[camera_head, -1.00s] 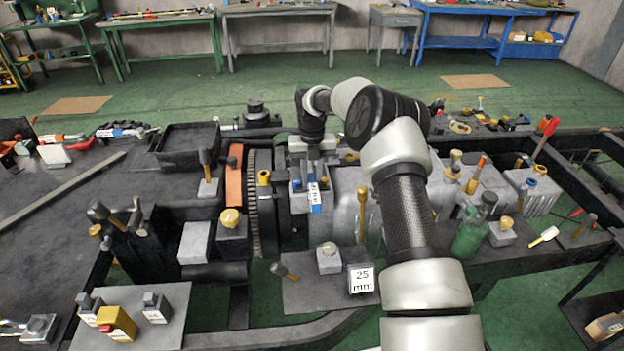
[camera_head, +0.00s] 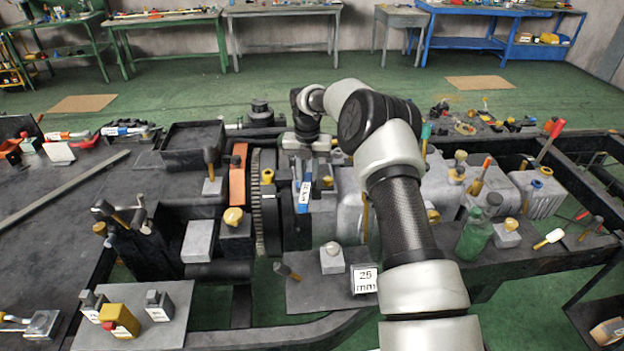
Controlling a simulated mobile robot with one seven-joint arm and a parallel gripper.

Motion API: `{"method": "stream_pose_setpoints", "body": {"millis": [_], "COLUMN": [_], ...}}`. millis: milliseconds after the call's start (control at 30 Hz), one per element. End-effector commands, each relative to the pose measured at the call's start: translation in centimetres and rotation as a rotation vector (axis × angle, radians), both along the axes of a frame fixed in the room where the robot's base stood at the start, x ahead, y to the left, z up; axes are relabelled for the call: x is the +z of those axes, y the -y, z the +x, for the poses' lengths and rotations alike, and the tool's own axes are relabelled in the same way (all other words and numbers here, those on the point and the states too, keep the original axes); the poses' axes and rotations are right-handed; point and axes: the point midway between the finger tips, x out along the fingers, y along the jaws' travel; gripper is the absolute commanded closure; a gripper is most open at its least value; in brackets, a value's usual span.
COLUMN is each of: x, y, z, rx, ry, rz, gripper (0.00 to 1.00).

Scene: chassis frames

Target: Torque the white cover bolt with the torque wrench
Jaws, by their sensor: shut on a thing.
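My gripper (camera_head: 306,160) is shut on a slim tool with a blue body and a white label, which I take for the torque wrench (camera_head: 304,194). The tool hangs down, slightly tilted, over the grey housing just right of the large toothed ring. Its lower end is hard to make out, and I cannot tell whether it touches a bolt. I cannot pick out the white cover bolt for sure. My arm hides part of the housing to the right.
A grey block (camera_head: 332,262) with a pale knob and a "25 mm" block (camera_head: 365,280) stand in front on the chassis plate. A green bottle (camera_head: 475,235) stands at right. An empty dark tray (camera_head: 192,147) sits behind left. Several upright handled tools crowd the housing.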

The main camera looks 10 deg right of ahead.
Motion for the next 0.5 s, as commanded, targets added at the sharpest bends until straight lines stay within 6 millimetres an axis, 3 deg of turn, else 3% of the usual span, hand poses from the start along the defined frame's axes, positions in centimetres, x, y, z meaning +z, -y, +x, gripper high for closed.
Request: {"method": "stream_pose_setpoints", "body": {"millis": [500], "x": [-0.18], "y": [-0.81], "z": [0.00], "rx": [-0.035], "ry": [-0.003], "rz": [0.005], "gripper": [1.00]}}
